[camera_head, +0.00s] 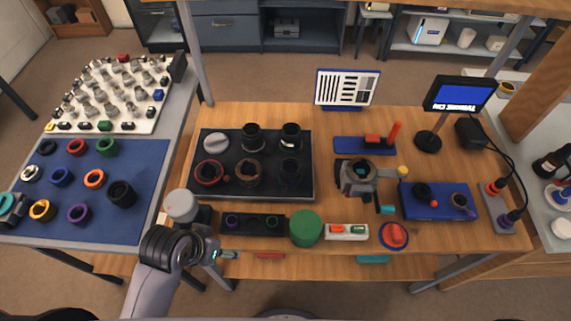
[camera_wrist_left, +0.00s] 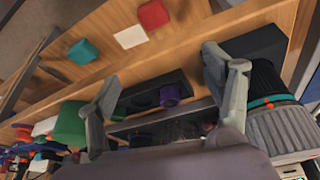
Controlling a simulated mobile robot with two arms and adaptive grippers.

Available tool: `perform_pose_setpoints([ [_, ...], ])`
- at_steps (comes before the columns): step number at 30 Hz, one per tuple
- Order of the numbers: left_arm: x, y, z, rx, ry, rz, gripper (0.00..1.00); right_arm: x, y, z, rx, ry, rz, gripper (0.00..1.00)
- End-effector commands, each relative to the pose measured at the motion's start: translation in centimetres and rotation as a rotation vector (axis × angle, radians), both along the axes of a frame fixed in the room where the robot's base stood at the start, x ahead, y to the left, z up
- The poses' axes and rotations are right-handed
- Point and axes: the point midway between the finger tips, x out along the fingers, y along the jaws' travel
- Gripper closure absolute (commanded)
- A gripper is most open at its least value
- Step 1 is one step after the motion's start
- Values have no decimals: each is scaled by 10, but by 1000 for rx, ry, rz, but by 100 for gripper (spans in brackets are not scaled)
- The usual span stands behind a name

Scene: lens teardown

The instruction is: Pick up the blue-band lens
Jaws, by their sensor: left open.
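A black tray (camera_head: 302,190) on the wooden bench holds several dark lenses. Two stand at its back, the back middle lens (camera_head: 252,135) and the back right lens (camera_head: 290,135). In front are a red-ringed lens (camera_head: 211,173), a brown-ringed lens (camera_head: 248,173) and a dark lens (camera_head: 290,170). I cannot tell which has a blue band. My left gripper (camera_head: 227,254) is low at the bench's front edge, apart from the tray. In the left wrist view my left gripper (camera_wrist_left: 172,78) is open with nothing between its fingers. My right gripper is not in view.
A black holder (camera_head: 272,224) with purple and green rings lies between my left gripper and the tray. A grey cylinder (camera_head: 182,205) and a green drum (camera_head: 306,229) flank it. A blue mat (camera_head: 140,205) with coloured rings lies left.

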Motion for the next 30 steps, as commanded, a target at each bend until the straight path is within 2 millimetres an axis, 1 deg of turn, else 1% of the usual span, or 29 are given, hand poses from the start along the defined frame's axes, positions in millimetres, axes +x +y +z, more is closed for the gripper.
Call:
perform_pose_setpoints([
  [1,10,-7,-1,-12,-5,-26,26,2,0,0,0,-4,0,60],
  [2,15,-12,1,-20,-7,-42,26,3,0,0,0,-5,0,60],
  [8,55,-45,19,-73,-40,-171,26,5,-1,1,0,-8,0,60],
  [11,82,-67,36,-96,-60,-273,26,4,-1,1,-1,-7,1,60],
  [15,122,-97,70,-106,-81,-452,26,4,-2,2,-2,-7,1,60],
  [18,146,-111,97,-91,-85,-575,26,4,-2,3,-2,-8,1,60],
  [21,165,-118,122,-63,-81,-675,26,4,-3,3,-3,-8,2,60],
  [24,178,-121,143,-37,-73,-746,26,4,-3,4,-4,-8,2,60],
  [27,186,-120,157,-17,-65,-789,26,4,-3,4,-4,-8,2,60],
  [30,189,-121,163,-7,-61,-811,26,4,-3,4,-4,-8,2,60],
])
